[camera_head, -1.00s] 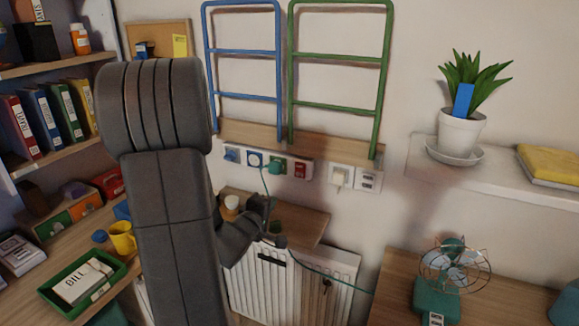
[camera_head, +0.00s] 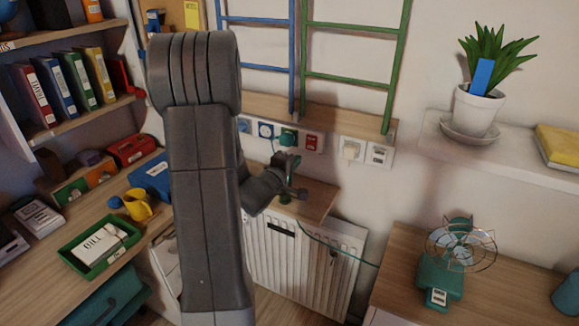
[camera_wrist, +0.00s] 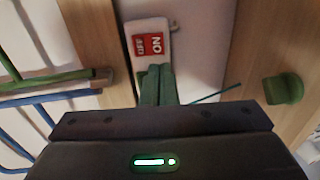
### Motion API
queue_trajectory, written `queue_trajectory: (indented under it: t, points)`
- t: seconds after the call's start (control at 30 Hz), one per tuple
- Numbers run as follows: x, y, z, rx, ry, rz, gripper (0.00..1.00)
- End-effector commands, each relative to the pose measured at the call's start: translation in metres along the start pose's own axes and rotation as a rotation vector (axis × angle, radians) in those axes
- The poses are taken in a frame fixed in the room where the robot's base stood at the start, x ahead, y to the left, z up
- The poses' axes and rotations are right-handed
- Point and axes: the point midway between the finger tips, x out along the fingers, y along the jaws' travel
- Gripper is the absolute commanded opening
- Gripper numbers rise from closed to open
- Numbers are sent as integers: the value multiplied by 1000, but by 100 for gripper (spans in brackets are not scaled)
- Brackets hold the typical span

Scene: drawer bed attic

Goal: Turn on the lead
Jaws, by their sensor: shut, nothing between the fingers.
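The lead (camera_head: 300,148) is a pale socket strip on the wall below the ladder rails. Its red switch (camera_head: 311,143) is at the right end; in the wrist view the switch (camera_wrist: 149,44) reads ON and OFF. I cannot tell which side is pressed. A green plug (camera_head: 288,137) sits in the strip beside the switch. My gripper (camera_head: 290,163) is shut and empty, just below the strip in the head view. In the wrist view, green shapes stand between my gripper body and the switch; my fingertips cannot be told apart from the plug there.
A wooden shelf (camera_head: 318,199) above a white radiator (camera_head: 283,262) lies below my gripper, with a green knob-like object (camera_wrist: 283,88) on it. A thin green cable (camera_head: 345,252) runs right toward the fan (camera_head: 460,246). A white wall socket (camera_head: 352,149) is right of the strip.

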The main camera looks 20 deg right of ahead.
Motion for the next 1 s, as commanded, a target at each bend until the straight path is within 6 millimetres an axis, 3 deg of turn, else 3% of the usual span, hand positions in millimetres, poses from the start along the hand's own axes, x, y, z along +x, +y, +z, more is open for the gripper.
queue_trajectory:
  t: [0.2, 0.4, 1.0]
  points:
    - [46, 0, 1, -1, -1, -1, 0]
    - [72, 0, 0, 0, 0, 0, 0]
    - [82, -2, 0, -1, 1, 8, 0]
